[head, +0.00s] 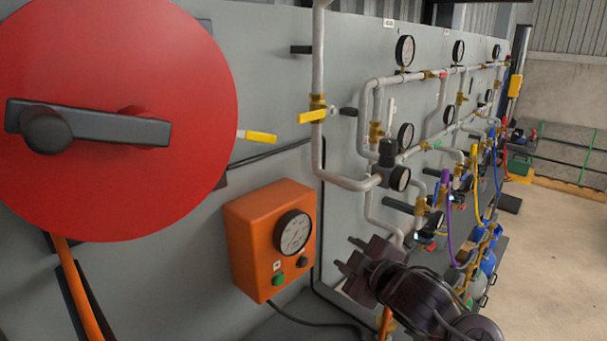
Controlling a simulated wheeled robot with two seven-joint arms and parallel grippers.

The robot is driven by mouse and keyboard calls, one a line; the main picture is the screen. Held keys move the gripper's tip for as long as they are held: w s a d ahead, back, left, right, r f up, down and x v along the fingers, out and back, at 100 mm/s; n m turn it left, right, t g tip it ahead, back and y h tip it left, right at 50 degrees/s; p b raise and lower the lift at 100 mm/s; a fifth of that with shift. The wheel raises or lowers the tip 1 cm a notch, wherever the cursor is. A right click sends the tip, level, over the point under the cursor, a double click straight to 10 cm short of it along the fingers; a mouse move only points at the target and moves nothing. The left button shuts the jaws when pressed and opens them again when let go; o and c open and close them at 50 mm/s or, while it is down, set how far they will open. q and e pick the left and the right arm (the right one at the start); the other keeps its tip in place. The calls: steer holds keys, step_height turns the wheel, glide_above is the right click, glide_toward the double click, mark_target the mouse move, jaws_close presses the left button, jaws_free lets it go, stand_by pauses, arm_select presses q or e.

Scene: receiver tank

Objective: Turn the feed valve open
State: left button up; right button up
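A brass valve (317,101) sits on the vertical grey pipe at upper middle. Its yellow lever (312,117) lies crosswise to the pipe, sticking out to the left. I cannot tell from any label whether this is the feed valve. A second yellow lever (260,136) lies nearly level, left of that pipe and beside the red disc. My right gripper (350,254) is at lower middle, its two fingers apart and pointing left, with nothing seen between them. It is well below both levers and right of the orange box. My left gripper is not in view.
A large red disc (190,70) with a black crank fills the left. An orange gauge box (254,225) juts from the grey panel (262,50). Pipes, gauges (404,50) and coloured hoses crowd the right. Open floor (550,250) lies at far right.

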steer(key=w+a+r+n+y, duration=0.2)
steer(key=r+n+y, duration=0.15)
steer(key=r, duration=0.35)
steer(key=w+a+r+n+y, duration=0.15)
steer(key=r+n, duration=0.25)
steer(key=r, duration=0.4)
steer(key=n+g+y, duration=0.1)
steer(key=n+y, duration=0.2)
steer(key=n, duration=0.3)
glide_toward(312, 117)
steer(key=x, duration=0.4)
steer(key=shift+w+a, duration=0.15)
steer(key=shift+w, duration=0.05)
steer(key=p+x, duration=0.2)
steer(key=x, duration=0.5)
steer(key=shift+w+a, duration=0.25)
steer(key=shift+c, duration=0.5)
jaws_close()
